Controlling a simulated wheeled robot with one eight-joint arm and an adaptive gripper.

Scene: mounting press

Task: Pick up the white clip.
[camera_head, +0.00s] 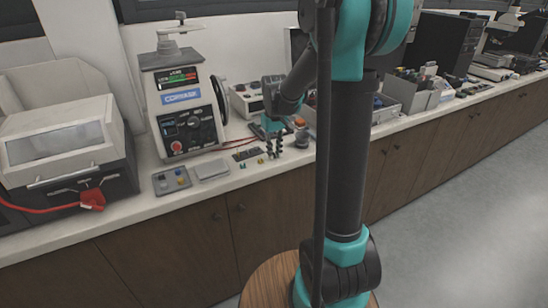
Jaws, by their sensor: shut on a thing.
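I cannot make out the white clip for certain anywhere in view. Small yellow and green pieces (243,165) lie on the counter just left of the gripper. A dark strip (246,154) lies behind them.
The mounting press (185,105) stands left of the gripper. A grey tray with knobs (172,180) and a pale flat block (212,170) lie in front of it. A round dark container (302,138) stands close right of the gripper. A hooded machine (70,150) is far left.

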